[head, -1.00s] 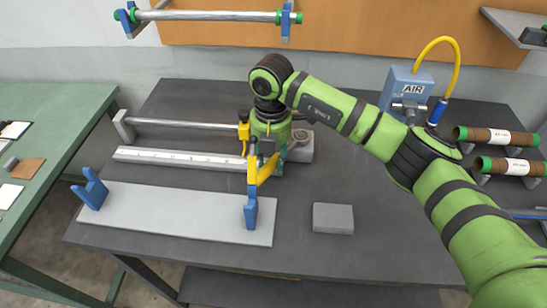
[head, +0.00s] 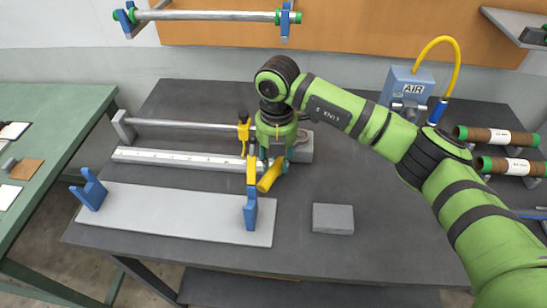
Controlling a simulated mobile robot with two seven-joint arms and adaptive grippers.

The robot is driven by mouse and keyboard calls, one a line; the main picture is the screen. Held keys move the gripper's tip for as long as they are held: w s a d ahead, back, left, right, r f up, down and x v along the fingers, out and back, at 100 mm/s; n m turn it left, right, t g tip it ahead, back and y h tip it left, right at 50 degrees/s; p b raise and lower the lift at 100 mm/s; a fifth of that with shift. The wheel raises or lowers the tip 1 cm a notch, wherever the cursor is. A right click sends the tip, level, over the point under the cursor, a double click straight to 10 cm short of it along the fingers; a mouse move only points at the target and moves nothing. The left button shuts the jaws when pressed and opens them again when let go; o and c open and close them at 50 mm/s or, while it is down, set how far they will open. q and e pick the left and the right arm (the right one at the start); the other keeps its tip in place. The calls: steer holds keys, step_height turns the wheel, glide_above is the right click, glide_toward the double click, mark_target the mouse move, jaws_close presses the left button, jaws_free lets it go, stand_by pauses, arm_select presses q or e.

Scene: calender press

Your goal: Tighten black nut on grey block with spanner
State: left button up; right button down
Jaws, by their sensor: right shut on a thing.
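My right gripper (head: 272,172) points down over the middle of the bench. It is shut on a spanner, whose yellow handle (head: 270,178) sticks out below the fingers, slanting down to the left. A grey block (head: 304,153) lies just behind and right of the gripper, at the end of the rail. My gripper and wrist hide part of this block. The black nut cannot be made out, and the spanner's head is hidden, so I cannot tell whether it is on a nut. My left gripper is not in view.
A blue upright (head: 251,213) with a yellow part stands close to the gripper, on a pale plate (head: 170,214). A yellow clamp (head: 243,135) is left of the wrist. A loose grey block (head: 333,218) lies front right, with clear bench around it.

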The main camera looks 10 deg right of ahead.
steer(key=shift+r, duration=0.15)
steer(key=shift+r+p, duration=1.5)
steer(key=shift+r, duration=0.85)
steer(key=c, duration=1.7)
jaws_free()
jaws_close()
steer(key=shift+d, duration=0.15)
